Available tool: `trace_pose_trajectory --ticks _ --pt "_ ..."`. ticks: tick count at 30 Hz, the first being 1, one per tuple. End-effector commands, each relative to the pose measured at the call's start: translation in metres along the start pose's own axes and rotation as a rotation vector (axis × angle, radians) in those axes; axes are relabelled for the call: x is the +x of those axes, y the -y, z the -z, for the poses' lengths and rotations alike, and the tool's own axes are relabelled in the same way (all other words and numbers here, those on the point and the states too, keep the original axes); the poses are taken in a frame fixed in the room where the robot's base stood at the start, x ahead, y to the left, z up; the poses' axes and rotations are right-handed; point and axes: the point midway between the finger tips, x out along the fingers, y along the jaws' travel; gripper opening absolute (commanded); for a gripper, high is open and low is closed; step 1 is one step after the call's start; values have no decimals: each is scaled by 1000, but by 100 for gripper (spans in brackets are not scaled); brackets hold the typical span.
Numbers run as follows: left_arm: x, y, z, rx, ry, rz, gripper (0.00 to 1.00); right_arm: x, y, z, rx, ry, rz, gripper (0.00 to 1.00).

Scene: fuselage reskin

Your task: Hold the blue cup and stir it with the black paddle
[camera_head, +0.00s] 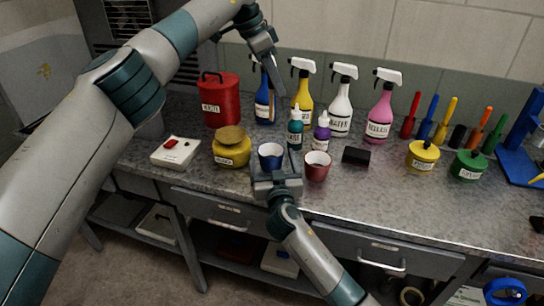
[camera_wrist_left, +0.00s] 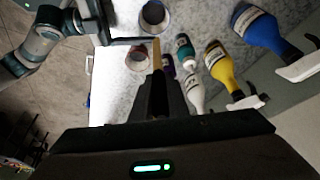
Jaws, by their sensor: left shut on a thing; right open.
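The blue cup (camera_head: 270,150) stands upright near the front of the counter; it also shows in the left wrist view (camera_wrist_left: 154,14). My right gripper (camera_head: 272,174) is open, low at the cup's near side; I cannot tell whether its fingers touch the cup. My left gripper (camera_head: 270,62) is raised behind and above the cup, shut on the paddle. The paddle points down, and its tan end (camera_wrist_left: 157,52) shows beyond the fingers in the left wrist view. The fingers hide the rest of it. The paddle is apart from the cup.
A red cup (camera_head: 317,166) stands right of the blue cup, with teal (camera_head: 295,130) and purple (camera_head: 322,134) bottles behind. A yellow pot (camera_head: 231,148) is at left. Spray bottles line the back. A black block (camera_head: 356,156) lies at right. The right front counter is clear.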

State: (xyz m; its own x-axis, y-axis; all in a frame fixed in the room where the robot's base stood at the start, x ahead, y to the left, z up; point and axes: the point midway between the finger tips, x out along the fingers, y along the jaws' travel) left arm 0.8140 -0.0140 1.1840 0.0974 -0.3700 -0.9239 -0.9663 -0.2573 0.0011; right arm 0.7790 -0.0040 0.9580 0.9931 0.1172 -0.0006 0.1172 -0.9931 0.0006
Motion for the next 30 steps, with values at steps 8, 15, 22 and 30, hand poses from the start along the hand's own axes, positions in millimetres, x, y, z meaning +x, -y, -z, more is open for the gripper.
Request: trace_pose_trajectory --ticks 8,15,22,30 --pt "0 0 0 0 0 0 0 12 0 0 1 0 1 82" --pt "0 0 0 0 0 0 0 12 0 0 1 0 1 80" --pt "0 0 0 0 0 0 0 12 0 0 1 0 0 38" --pt "9 -3 -2 9 -1 -3 0 12 0 0 1 0 0 38"
